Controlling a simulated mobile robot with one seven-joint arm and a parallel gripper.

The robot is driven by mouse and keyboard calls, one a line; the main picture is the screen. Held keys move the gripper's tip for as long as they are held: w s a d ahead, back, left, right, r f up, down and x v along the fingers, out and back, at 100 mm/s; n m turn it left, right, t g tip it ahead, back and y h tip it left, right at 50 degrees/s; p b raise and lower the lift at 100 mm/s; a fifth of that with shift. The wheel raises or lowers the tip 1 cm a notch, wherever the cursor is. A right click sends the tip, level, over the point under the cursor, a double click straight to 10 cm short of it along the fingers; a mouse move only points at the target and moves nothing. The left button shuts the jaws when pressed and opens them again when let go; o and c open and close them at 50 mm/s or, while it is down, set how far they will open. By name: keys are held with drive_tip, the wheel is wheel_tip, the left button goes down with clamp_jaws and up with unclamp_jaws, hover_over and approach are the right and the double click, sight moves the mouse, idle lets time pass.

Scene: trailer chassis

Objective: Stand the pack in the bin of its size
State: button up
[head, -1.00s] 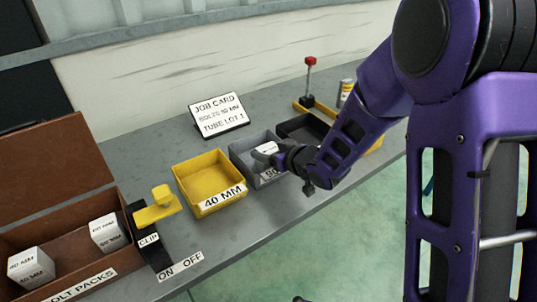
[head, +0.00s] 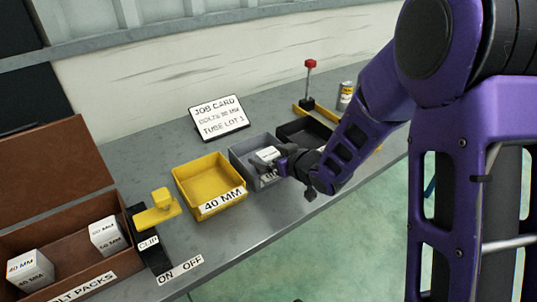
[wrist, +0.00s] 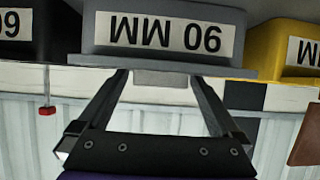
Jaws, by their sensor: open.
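A white pack (head: 268,154) is at the grey bin (head: 240,158), the middle one of three. Whether it stands fully on the bin floor is hard to tell. My gripper (head: 274,161) is at the bin's front, close to the pack. In the wrist view, my gripper (wrist: 165,80) is open, its fingers spread either side of a pale grey face. The job card (head: 217,117) names bolts and a size too blurred to read surely.
A yellow 40 MM bin (head: 186,185) is left of the grey bin, and a black bin (head: 290,130) is right. A brown box (head: 60,283) holds more white packs. A yellow clip stand (head: 160,205) and a red-topped post (head: 309,80) are on the bench.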

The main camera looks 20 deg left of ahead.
drive_tip(key=p+v, duration=0.1)
drive_tip(key=v, duration=1)
drive_tip(key=shift+d, duration=0.2)
